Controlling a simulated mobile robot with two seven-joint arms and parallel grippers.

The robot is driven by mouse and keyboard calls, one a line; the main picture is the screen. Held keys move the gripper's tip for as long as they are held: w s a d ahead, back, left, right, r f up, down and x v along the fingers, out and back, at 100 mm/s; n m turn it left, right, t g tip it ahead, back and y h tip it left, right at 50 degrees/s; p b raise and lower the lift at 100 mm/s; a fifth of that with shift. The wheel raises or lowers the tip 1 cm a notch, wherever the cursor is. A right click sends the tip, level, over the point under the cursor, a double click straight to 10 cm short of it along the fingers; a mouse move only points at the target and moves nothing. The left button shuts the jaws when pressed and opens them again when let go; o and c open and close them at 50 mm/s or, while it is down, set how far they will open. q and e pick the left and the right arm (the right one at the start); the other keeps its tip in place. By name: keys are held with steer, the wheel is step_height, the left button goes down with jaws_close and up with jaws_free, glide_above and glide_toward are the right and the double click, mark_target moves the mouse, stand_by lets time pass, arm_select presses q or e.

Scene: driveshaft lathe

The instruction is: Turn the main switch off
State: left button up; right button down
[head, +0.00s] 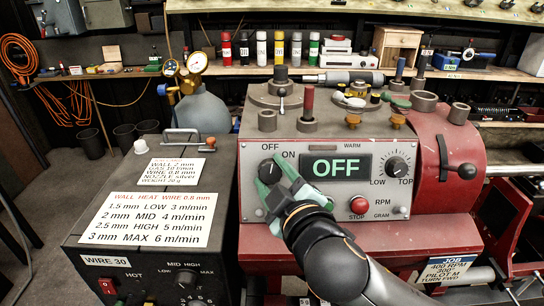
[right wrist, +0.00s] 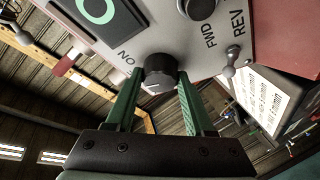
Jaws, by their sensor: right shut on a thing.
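The main switch (head: 269,170) is a round black knob on the grey front panel of the red lathe headstock, with OFF printed above it and ON to its upper right. The display (head: 336,167) beside it reads OFF. My right gripper (head: 272,184) is at the knob, its green fingers on either side. In the right wrist view the knob (right wrist: 160,72) sits between the two green fingertips of the right gripper (right wrist: 158,82), and a pale mark shows on its face. I cannot tell exactly where the mark points. My left gripper is out of view.
A FWD/REV knob (right wrist: 198,8) is close by in the right wrist view. A welding box (head: 150,270) with label sheets stands left. Loose parts sit atop the headstock.

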steer(key=shift+r+n+g+p, duration=0.1)
steer(key=shift+n+g+p, duration=0.45)
steer(key=shift+n, duration=0.75)
steer(key=shift+c, duration=1.3)
jaws_free()
